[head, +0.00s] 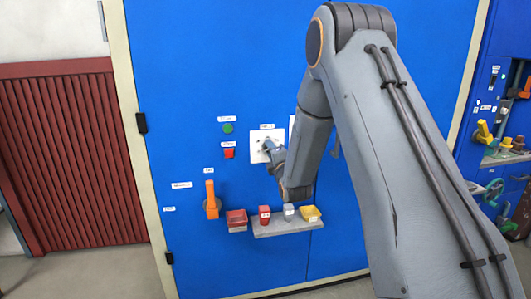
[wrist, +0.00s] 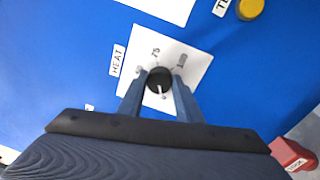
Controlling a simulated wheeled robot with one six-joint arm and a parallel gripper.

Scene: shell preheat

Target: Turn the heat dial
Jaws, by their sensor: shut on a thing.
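The heat dial (wrist: 158,82) is a round black knob with a light pointer line, set on a white plate (wrist: 194,54) with marks around it. A "HEAT" label (wrist: 118,60) sits beside the plate. In the wrist view my gripper (wrist: 158,84) has its two fingers on either side of the dial, shut on it. The pointer line is toward the lower part of the dial in that view. In the head view the white plate (head: 257,152) is on the blue panel, with my gripper (head: 268,147) against it. The dial itself is hidden there.
Below the plate, a grey shelf (head: 285,229) carries small red, grey and yellow things. A red slatted shutter (head: 70,160) stands at left.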

